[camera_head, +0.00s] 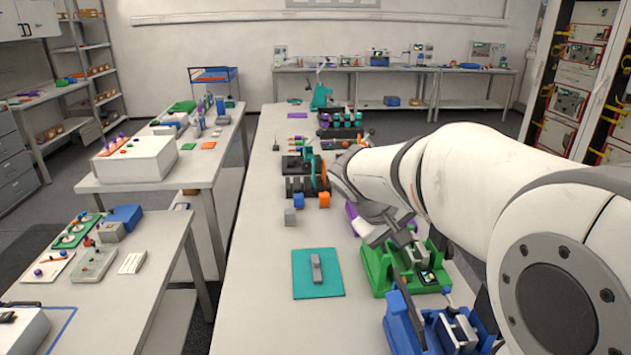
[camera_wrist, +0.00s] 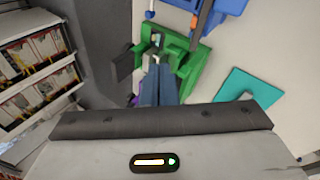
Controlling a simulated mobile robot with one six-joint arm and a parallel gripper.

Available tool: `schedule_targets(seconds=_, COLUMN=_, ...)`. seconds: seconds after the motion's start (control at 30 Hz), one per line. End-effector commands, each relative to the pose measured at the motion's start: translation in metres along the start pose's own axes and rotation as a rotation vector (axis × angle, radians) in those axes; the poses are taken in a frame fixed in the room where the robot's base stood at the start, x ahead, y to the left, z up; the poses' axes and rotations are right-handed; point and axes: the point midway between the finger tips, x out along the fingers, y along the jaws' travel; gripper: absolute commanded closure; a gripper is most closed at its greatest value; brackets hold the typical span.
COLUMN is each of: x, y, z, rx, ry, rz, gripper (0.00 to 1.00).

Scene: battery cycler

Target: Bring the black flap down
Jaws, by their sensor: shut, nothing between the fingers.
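A green fixture (camera_head: 378,275) stands on the long bench, with a grey block and a small dark screen on it. A black flap (camera_head: 439,239) stands raised at its right side. In the wrist view, the dark flap (camera_wrist: 122,65) shows at the left edge of the green fixture (camera_wrist: 183,63). My gripper (camera_head: 405,238) is over the far part of the fixture. In the wrist view its blue-grey fingers (camera_wrist: 157,68) are closed together, empty, and point at the fixture. They appear beside the flap; I cannot tell whether they touch anything.
A blue fixture (camera_head: 400,330) with a dark upright strip (camera_head: 408,306) stands nearer on the bench. A teal mat (camera_head: 303,287) with a grey piece lies to the left. The bench left of the mat is clear.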

Motion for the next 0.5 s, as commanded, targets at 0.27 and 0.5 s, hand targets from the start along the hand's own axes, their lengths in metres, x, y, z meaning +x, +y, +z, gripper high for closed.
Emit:
schedule_targets(seconds=0.27, x=0.055, y=0.009, z=-0.141, rx=-0.200, ry=0.009, rz=0.397, gripper=1.00)
schedule_targets(seconds=0.5, x=0.087, y=-0.025, z=-0.263, rx=-0.334, ry=0.100, rz=0.750, gripper=1.00)
